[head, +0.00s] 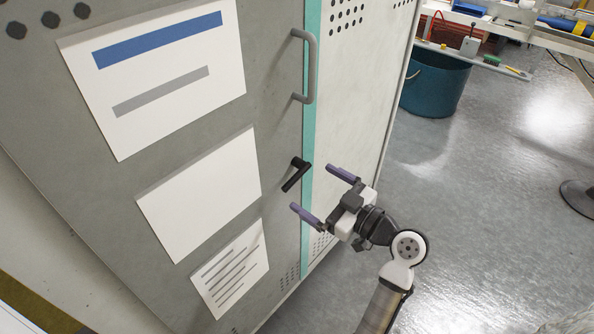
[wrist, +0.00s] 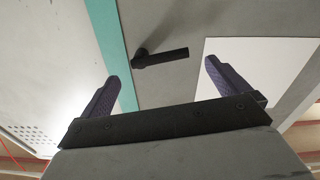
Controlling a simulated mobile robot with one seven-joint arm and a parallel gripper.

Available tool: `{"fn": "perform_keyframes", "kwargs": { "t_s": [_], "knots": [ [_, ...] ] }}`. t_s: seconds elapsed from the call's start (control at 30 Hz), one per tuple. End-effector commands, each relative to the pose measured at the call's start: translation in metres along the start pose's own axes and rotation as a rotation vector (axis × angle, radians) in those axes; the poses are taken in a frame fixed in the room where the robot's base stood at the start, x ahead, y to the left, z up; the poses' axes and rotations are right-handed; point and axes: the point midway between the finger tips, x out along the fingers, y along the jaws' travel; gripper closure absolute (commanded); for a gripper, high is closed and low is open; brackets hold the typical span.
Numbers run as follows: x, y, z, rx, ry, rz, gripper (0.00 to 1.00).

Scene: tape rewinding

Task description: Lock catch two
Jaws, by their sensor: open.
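A black lever catch (head: 296,174) sits on the grey cabinet door, below the door's grey pull handle (head: 311,66) and just left of the teal edge strip. Its bar slants down to the left from its pivot in the head view. In the wrist view the catch (wrist: 160,57) lies ahead, nearly level, with its pivot at the left end. My gripper (head: 321,191) is open and empty, its two purple fingers pointing at the door. In the wrist view the fingers (wrist: 161,72) stand on either side of the catch, apart from it. Which numbered catch this is cannot be told.
The grey door (head: 275,130) carries several white sheets (head: 200,195). A teal strip (head: 311,130) borders a pale perforated panel (head: 365,80). A teal bin (head: 436,84) and a cluttered bench stand at the back right. The floor right of my arm is mostly clear.

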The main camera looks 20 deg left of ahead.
Motion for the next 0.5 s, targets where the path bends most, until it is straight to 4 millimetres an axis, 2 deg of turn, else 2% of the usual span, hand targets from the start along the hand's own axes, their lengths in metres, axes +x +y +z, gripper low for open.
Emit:
{"fn": "perform_keyframes", "kwargs": {
  "t_s": [0.03, 0.2, 0.33, 0.5],
  "knots": [
    [0.012, -0.001, -0.003, 0.002, 0.001, -0.006, 0.0],
    [0.042, -0.001, -0.002, 0.001, 0.0, -0.003, 0.0],
    [0.057, 0.0, -0.002, 0.001, 0.0, -0.002, 0.0],
    [0.065, 0.0, 0.0, 0.0, 0.0, 0.0, 0.0]
  ]
}}
